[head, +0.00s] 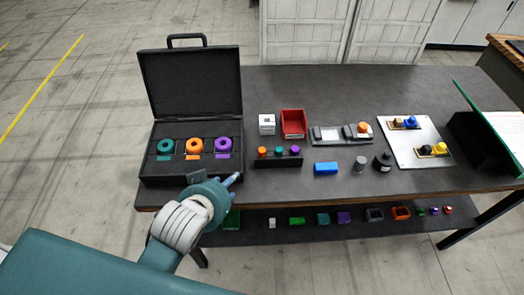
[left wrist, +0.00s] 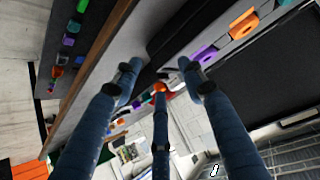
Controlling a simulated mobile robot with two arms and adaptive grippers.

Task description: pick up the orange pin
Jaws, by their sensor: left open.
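The orange pin (head: 262,151) stands upright at the left end of a black rack (head: 285,162), beside a teal pin (head: 279,151) and a purple pin (head: 295,150). My left gripper (head: 234,180) is open and empty at the table's front edge, below and left of the orange pin and apart from it in the head view. In the left wrist view, an orange round top (left wrist: 160,87), likely the orange pin, shows between the spread fingers, partly hidden by the lower finger. My right gripper is not in view.
An open black case (head: 146,165) with teal, orange and purple rings stands left of the rack. A red bin (head: 293,122) and a white box (head: 267,118) stand behind it. A blue block (head: 326,168) lies to its right. A lower shelf (head: 350,229) holds several small parts.

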